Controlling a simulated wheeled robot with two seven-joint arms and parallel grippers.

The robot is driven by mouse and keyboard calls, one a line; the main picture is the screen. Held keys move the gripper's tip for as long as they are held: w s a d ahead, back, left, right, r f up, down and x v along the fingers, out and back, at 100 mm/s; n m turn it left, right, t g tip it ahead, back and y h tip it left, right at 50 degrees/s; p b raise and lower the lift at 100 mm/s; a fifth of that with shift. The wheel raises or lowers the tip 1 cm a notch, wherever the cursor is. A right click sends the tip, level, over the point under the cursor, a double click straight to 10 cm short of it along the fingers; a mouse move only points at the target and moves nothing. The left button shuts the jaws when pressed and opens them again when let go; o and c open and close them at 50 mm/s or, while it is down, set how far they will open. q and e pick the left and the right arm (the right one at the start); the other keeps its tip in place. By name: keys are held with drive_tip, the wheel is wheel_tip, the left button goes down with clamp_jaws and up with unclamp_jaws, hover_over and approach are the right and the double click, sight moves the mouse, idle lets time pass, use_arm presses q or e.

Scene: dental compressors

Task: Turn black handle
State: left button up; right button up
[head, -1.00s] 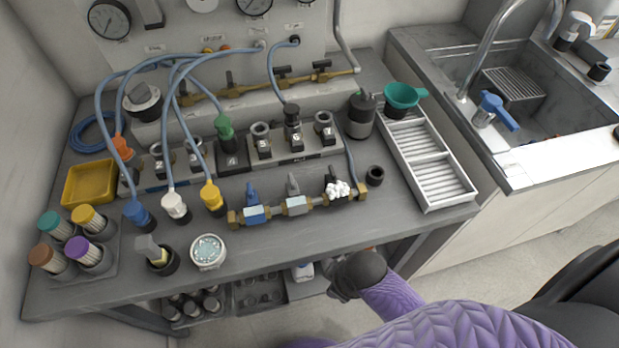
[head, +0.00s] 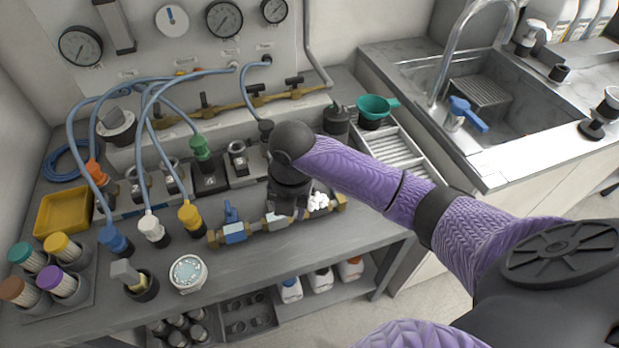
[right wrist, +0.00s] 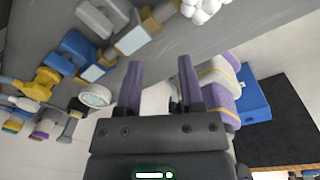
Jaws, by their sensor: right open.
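A brass valve bar (head: 270,224) lies on the bench front, with a blue-handled valve (head: 232,226) at its left. A white beaded cluster (head: 319,202) sits at its right end, where the black handle stood in the earlier head view. The black handle is hard to make out now, behind my arm. My right gripper (head: 288,212) hangs above the bar's middle, covering the grey valve. In the right wrist view its fingers (right wrist: 161,80) are apart and empty, with the blue valve (right wrist: 75,52), grey valve (right wrist: 103,18) and beads (right wrist: 205,8) beyond the tips. My left gripper is out of view.
Black levers (head: 253,90) sit on a brass manifold at the back. Hoses with blue (head: 116,242), white (head: 153,232) and yellow (head: 190,217) connectors stand left of the bar. A round gauge (head: 188,272) lies in front. A white rack (head: 395,150) and green funnel (head: 374,108) are right.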

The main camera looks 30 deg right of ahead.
drive_tip(key=w+d+r+n, duration=0.1)
drive_tip(key=d+r+n, duration=0.1)
drive_tip(key=w+d+r+n, duration=0.2)
drive_tip(key=d+r, duration=0.1)
drive_tip(key=w+d+r+n, duration=0.1)
drive_tip(key=d+r+n, duration=0.1)
drive_tip(key=shift+w+d+r+g+h, duration=0.2)
drive_tip(key=shift+w+d+g+h, duration=0.05)
drive_tip(key=shift+d+g+h, duration=0.1)
wheel_tip(320, 180, down, 9)
drive_tip(key=b, duration=0.3)
drive_tip(key=shift+a+r+b, duration=0.1)
drive_tip(key=shift+r+b, duration=0.05)
drive_tip(key=shift+b, duration=0.2)
drive_tip(key=shift+f, duration=0.2)
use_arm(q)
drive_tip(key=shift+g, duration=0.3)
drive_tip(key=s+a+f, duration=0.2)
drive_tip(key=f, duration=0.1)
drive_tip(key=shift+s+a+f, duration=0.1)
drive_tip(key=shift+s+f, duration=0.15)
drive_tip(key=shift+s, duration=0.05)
use_arm(e)
drive_tip(key=shift+c, duration=0.2)
clamp_jaws()
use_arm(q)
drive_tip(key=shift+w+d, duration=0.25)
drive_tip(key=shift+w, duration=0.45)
use_arm(e)
drive_tip(key=shift+r, duration=0.1)
